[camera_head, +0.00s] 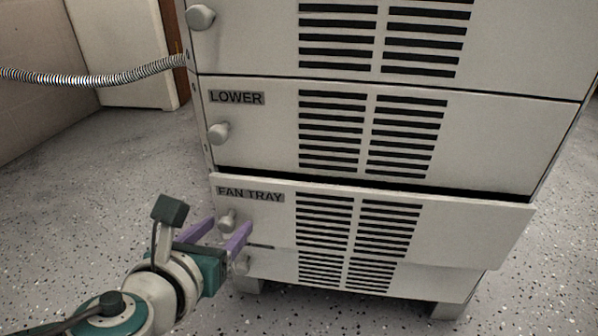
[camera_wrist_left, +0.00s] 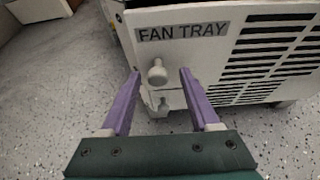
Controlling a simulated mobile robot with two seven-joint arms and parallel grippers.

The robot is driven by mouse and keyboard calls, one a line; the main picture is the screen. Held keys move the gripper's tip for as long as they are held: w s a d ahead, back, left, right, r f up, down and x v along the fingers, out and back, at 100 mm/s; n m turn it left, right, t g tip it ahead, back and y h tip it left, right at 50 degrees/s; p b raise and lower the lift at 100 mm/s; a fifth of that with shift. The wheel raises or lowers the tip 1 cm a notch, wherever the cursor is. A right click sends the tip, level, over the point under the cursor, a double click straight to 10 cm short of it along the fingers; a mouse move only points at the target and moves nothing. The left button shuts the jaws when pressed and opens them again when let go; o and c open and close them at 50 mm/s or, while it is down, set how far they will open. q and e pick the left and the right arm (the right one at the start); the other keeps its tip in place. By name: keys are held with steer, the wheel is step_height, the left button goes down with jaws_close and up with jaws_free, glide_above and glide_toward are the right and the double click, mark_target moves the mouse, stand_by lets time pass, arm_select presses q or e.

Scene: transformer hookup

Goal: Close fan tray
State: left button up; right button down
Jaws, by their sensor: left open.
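The fan tray (camera_head: 461,231) is a pale grey drawer with dark vent slots and a FAN TRAY label, low in the cabinet. It stands out from the cabinet face, with a dark gap along its top edge. Its round knob (camera_head: 227,221) is at its left side and also shows in the left wrist view (camera_wrist_left: 157,73). My left gripper (camera_head: 229,227) is open, its two purple fingers pointing at the tray front on either side of the knob. In the wrist view (camera_wrist_left: 160,76) the knob appears between the fingertips; contact cannot be told. My right gripper is not in view.
The LOWER drawer (camera_head: 491,135) above sits flush, with its own knob (camera_head: 218,133). A ribbed hose (camera_head: 95,78) enters the cabinet from the left. Speckled floor (camera_head: 95,200) is clear to the left.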

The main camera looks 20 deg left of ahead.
arm_select(q)
steer(key=shift+a, duration=0.1)
steer(key=shift+c, duration=0.3)
steer(key=shift+a+r, duration=0.1)
steer(key=c, duration=0.3)
jaws_close()
stand_by(0.5)
